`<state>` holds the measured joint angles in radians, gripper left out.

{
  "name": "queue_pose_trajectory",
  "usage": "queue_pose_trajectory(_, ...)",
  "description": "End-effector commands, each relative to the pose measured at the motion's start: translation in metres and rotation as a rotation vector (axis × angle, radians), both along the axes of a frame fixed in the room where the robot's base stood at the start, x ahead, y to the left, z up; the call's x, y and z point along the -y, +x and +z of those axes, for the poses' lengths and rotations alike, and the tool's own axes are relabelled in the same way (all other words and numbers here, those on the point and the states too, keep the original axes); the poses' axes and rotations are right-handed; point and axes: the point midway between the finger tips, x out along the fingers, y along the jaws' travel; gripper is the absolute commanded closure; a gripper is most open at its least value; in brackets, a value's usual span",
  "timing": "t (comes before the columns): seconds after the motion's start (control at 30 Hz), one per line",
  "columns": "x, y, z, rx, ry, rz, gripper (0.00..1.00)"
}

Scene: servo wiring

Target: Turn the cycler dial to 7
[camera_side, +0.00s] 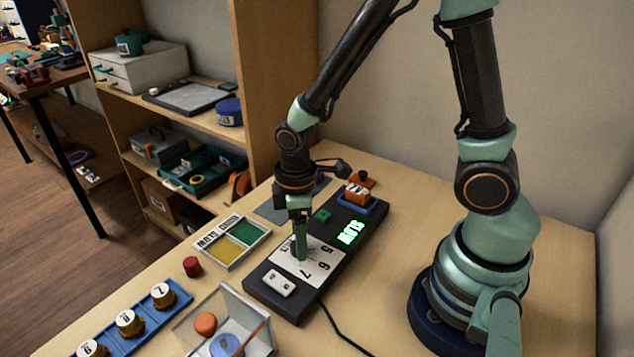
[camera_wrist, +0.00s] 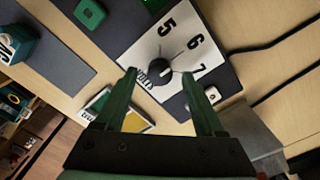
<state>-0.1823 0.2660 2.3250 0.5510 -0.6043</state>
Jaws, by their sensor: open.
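The dial is a dark round knob (camera_wrist: 158,74) on a white plate (camera_wrist: 137,50) marked 5, 6 and 7. A small pale mark shows on the knob, but I cannot tell which number it points to. My gripper (camera_wrist: 159,76) is open, with one green finger on each side of the knob in the wrist view and visible gaps between. In the side view my gripper (camera_side: 301,258) points down over the white plate (camera_side: 318,250) and hides the knob. I cannot tell how far down the fingertips reach.
The dark control box (camera_side: 262,292) has a white switch (camera_side: 279,283), a green button (camera_side: 322,215) and a lit green display (camera_side: 351,232). A tray with green and yellow cells (camera_side: 235,240), a red cylinder (camera_side: 192,267) and a clear bin (camera_side: 232,325) stand to its left. A black cable (camera_side: 343,336) runs right.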

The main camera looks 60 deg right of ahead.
Motion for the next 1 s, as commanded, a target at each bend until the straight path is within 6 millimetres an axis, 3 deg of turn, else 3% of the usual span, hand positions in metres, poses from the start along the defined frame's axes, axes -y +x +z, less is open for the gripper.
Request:
queue_pose_trajectory(0.2,0.0001,-0.0002,-0.0123,-0.001,0.000,0.000,0.29)
queue_pose_trajectory(0.5,0.0000,0.0001,-0.0133,0.001,0.001,0.000,0.29)
queue_pose_trajectory(0.7,0.0001,0.0001,-0.0131,0.001,0.001,0.000,1.00)
queue_pose_trajectory(1.0,0.0000,0.0000,-0.0129,0.001,0.001,-0.028,1.00)
